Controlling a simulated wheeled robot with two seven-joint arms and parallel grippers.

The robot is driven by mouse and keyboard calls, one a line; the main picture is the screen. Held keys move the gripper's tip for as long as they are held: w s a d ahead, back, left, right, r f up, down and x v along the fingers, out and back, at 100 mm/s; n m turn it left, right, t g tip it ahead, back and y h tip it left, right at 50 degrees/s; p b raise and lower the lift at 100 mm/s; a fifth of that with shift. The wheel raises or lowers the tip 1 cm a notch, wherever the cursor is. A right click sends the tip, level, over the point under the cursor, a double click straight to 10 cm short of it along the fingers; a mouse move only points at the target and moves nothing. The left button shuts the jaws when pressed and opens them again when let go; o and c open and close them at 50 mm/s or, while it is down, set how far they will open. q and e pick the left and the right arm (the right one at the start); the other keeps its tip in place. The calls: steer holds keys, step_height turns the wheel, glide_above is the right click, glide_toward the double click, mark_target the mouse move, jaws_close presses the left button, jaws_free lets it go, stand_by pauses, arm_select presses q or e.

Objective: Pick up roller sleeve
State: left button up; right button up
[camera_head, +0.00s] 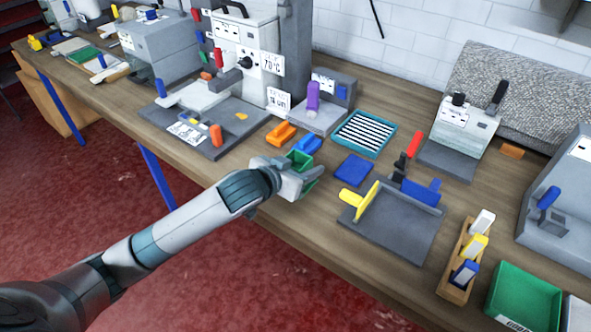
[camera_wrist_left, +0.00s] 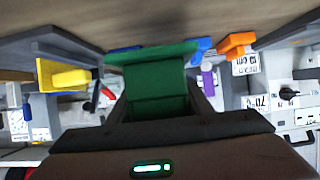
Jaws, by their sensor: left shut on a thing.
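My left gripper (camera_head: 305,173) is shut on a green, channel-shaped piece, which I take to be the roller sleeve (camera_head: 299,157). It is near the table's front edge, and I cannot tell whether it touches the top. In the left wrist view the green roller sleeve (camera_wrist_left: 158,84) sits between the two dark fingers of the gripper (camera_wrist_left: 162,98). An orange piece (camera_head: 281,133) and a blue piece (camera_head: 307,145) of similar look lie just behind it. The right gripper is not in view.
A blue pad (camera_head: 354,170) and a grey plate with a yellow handle (camera_head: 360,205) lie to the right. A striped blue-framed tray (camera_head: 364,134) is behind. A grey-based machine (camera_head: 210,128) stands left. A green bin (camera_head: 523,297) and wooden rack (camera_head: 456,283) are far right.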

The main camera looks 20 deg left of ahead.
arm_select(q)
steer(key=s+d+r+b, duration=0.1)
steer(key=s+d+r, duration=0.3)
steer(key=d, duration=0.2)
steer(key=shift+s+r, duration=0.25)
steer(key=shift+r, duration=0.05)
